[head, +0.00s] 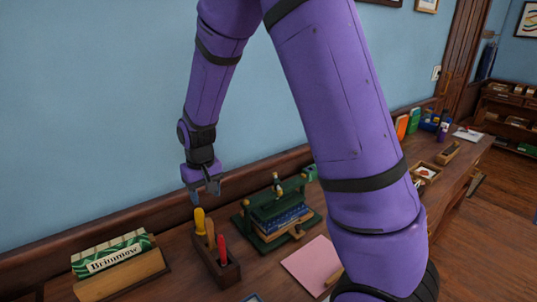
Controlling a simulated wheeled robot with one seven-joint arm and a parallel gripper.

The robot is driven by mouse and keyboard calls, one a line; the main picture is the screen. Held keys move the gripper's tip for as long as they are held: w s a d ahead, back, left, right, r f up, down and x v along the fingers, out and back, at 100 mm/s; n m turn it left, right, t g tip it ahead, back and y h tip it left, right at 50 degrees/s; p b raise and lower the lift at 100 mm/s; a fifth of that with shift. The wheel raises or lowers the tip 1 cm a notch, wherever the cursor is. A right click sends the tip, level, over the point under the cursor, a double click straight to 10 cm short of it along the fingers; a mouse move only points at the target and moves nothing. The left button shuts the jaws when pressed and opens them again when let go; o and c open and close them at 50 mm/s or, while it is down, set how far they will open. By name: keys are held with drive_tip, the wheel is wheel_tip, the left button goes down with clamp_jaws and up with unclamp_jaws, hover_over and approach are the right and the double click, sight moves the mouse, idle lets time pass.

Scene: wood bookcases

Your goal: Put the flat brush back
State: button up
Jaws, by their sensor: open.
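My gripper (206,190) points down in the head view, open, with nothing visible between its fingers. It is just above a dark wooden tool holder (226,273) on the bench, near a yellow-handled tool (200,221) standing upright in it. A red-handled tool (222,249) stands in the same holder, with a slim brown handle (211,236) between the two. I cannot tell for sure which thing is the flat brush. The bristle ends of whatever stands in the holder are hidden.
A green and white Brimmove box (112,252) sits in a wooden stand at left. A green press with blue books (282,220) stands right of the holder. Pink paper (312,265) lies at the front, partly behind my arm. The blue wall closes off the back.

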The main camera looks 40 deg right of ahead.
drive_tip(key=s+d+r+t, duration=0.15)
drive_tip(key=s+r, duration=0.35)
drive_tip(key=r, duration=0.6)
drive_tip(key=s+d+r+t, duration=0.1)
drive_tip(key=s+d+r, duration=0.1)
drive_tip(key=s+r, duration=0.4)
drive_tip(key=s+d+r+t, duration=0.2)
drive_tip(key=s+r, duration=0.4)
drive_tip(key=s, duration=0.9)
drive_tip(key=shift+s+d+r, duration=0.25)
drive_tip(key=shift+s+d, duration=0.15)
drive_tip(key=shift+d, duration=0.2)
